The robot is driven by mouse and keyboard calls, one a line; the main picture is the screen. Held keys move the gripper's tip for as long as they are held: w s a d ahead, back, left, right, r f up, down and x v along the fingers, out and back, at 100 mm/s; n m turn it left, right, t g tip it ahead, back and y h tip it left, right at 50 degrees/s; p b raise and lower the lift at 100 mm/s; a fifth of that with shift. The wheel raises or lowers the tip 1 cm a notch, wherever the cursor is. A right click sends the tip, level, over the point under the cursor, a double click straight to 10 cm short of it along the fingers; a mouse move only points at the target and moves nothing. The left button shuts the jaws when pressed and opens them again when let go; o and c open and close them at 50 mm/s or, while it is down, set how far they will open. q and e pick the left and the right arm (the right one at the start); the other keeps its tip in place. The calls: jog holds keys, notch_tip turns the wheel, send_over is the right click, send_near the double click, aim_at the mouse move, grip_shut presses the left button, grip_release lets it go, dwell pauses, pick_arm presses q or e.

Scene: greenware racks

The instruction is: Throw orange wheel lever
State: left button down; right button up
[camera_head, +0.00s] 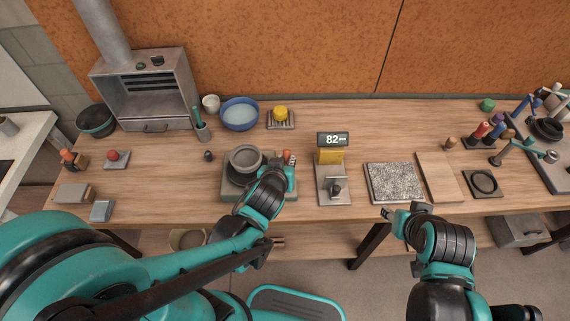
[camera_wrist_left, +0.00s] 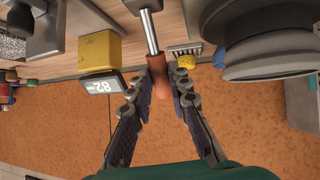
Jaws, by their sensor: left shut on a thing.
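The pottery wheel (camera_head: 229,190) stands on the bench in the middle left, with a grey bowl (camera_head: 245,156) on it. The bowl also shows large at the upper right of the left wrist view (camera_wrist_left: 270,40). The lever is a metal rod (camera_wrist_left: 149,32) with an orange grip (camera_wrist_left: 159,80); in the head view the orange grip (camera_head: 287,154) shows just right of the bowl. My left gripper (camera_wrist_left: 158,88) is shut on the orange grip, one finger on each side. My right gripper (camera_head: 388,213) is at the bench's front edge, away from the wheel, and its jaw opening is unclear.
A scale (camera_head: 333,198) reading 82 stands right of the wheel. A speckled slab (camera_head: 395,183) and a wooden board (camera_head: 438,178) lie further right. Behind are a blue bowl (camera_head: 240,114) and a yellow sponge-like thing (camera_head: 281,113).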

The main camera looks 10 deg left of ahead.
pick_arm(q)
jog(key=shift+s+d+t+b, duration=0.15)
jog(key=shift+s+t+b, duration=0.2)
jog(key=shift+t+b, duration=0.3)
jog(key=shift+r, duration=0.1)
jog(key=c, duration=1.7)
grip_release()
jog(key=shift+s, duration=0.15)
jog(key=v, duration=1.1)
jog(key=shift+s+r, duration=0.25)
jog(key=shift+s, duration=0.05)
jog(key=shift+d, duration=0.15)
